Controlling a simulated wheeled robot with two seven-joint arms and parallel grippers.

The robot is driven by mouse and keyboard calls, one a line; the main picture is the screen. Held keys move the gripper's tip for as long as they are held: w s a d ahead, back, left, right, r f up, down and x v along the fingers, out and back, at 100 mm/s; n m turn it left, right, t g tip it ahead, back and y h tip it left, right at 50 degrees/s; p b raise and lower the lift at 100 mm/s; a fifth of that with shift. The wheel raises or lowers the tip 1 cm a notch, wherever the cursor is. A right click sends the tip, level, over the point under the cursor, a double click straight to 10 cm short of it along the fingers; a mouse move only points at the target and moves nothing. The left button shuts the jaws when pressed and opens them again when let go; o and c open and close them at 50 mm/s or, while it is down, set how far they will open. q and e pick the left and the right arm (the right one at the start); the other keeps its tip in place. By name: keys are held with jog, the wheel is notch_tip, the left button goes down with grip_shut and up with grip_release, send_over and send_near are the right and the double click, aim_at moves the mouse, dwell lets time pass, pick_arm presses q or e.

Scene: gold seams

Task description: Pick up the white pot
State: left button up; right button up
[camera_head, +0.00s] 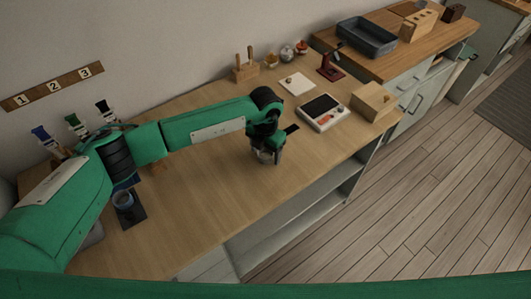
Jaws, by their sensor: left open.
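My left arm reaches in from the left over the wooden worktop, and my left gripper (266,156) points down close to the worktop's middle. Its jaws are open. A small pale shape shows at the fingertips, and I cannot tell whether it is the white pot or part of the gripper. No other thing can be told clearly as the white pot. A pale rounded thing (95,236) at the left is mostly hidden by my arm. My right gripper is not in view.
Near the gripper are a white tray-like device (323,112) and a wooden block (373,101). The front middle worktop (205,215) is clear.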

pick_arm(q)
jog(key=shift+f, duration=0.3)
jog(key=c, duration=1)
jog(key=shift+c, duration=0.2)
